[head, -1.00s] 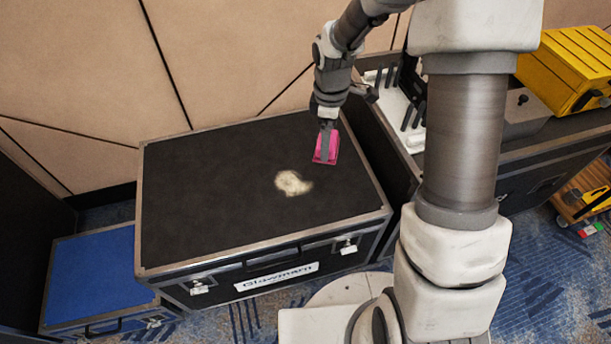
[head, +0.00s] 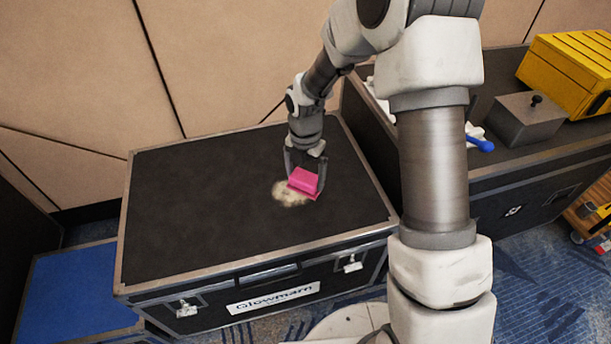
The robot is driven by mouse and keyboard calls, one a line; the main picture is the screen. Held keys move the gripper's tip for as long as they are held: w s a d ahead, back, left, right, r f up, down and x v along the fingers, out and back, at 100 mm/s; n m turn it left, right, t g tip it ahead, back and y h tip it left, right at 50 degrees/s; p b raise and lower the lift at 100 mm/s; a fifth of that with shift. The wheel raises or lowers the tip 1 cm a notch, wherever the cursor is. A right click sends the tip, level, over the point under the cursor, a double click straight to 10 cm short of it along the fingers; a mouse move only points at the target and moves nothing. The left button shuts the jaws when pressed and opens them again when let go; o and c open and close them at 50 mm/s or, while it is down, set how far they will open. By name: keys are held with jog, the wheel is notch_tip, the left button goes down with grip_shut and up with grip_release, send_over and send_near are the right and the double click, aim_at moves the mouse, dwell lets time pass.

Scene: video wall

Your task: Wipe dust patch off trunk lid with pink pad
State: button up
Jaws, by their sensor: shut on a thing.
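The pink pad (head: 304,181) is held between the fingers of my gripper (head: 305,172), low over the trunk lid (head: 195,205). The lid is black with metal edging. The pale dust patch (head: 287,194) lies on the lid right of its middle. The pad overlaps the patch's right side in the picture and hides part of it. The pad looks at or very near the lid surface; I cannot tell for sure whether it touches.
A blue case (head: 75,290) stands lower left of the trunk. A dark bench to the right carries a grey box (head: 527,118), a yellow toolbox (head: 575,75) and a blue-handled tool (head: 481,143). The lid's left half is clear.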

jog(key=shift+f+b, duration=2.2)
jog(key=shift+f, duration=0.6)
jog(key=shift+f+b, duration=0.55)
jog(key=shift+f, duration=0.45)
jog(key=shift+w, duration=0.15)
